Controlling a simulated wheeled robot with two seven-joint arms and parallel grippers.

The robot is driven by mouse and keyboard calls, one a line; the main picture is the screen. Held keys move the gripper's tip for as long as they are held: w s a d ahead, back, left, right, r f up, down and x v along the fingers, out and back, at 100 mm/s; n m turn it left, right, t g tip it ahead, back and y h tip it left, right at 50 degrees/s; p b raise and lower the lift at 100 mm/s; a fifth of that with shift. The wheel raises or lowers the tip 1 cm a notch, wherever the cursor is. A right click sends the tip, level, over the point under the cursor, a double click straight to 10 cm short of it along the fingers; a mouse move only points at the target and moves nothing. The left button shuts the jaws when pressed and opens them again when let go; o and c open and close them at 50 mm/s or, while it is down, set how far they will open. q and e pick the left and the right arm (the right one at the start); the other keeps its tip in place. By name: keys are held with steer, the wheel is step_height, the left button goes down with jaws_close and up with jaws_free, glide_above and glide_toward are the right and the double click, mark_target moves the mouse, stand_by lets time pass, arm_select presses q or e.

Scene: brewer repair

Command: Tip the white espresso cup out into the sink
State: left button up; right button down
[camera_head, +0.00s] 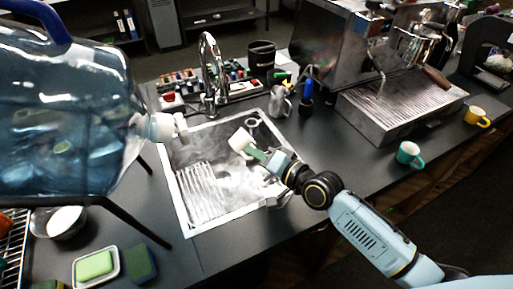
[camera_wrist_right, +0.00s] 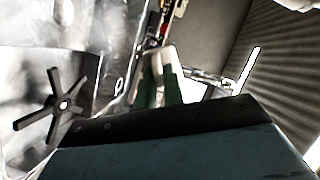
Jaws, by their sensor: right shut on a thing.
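The white espresso cup (camera_head: 240,140) is in my right gripper (camera_head: 256,154), above the sink (camera_head: 228,217). It looks tilted in the head view, but its mouth and any contents cannot be made out. In the right wrist view, the green fingers of the right gripper (camera_wrist_right: 160,90) are closed on the pale cup (camera_wrist_right: 161,58), which is partly hidden. The sink is a bright steel basin with a ribbed area at its left and a dark opening near its back. My left gripper is not in view.
The tap (camera_head: 210,65) rises behind the sink. A metal pitcher (camera_head: 280,103) is by the back right corner. The espresso machine (camera_head: 330,50), a teal cup (camera_head: 409,154) and a yellow cup (camera_head: 477,117) are at the right.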

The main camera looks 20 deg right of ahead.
steer(key=shift+s+a+r+n+h+p, duration=0.15)
steer(key=shift+r+n+h+p, duration=0.2)
steer(key=shift+p, duration=0.45)
steer(key=shift+w+a+r+n+h+p, duration=0.2)
steer(key=shift+n+p, duration=0.25)
steer(key=shift+p, duration=0.3)
steer(key=shift+s+a+r+n+g+h+p, duration=0.2)
steer(key=shift+r+n+g+h+p, duration=0.15)
steer(key=shift+n+p, duration=0.6)
steer(key=n+p, duration=0.1)
steer(key=h+p, duration=0.1)
steer(key=shift+a+f+n+h+p, duration=0.3)
steer(key=shift+a+n+p, duration=0.05)
steer(key=shift+a+p, duration=0.05)
steer(key=shift+s+a+f+n+h+p, duration=0.1)
steer(key=shift+a+f+n+h+p, duration=0.25)
steer(key=shift+n+p, duration=0.3)
steer(key=shift+f+n+h, duration=0.15)
steer(key=shift+n+h, duration=0.1)
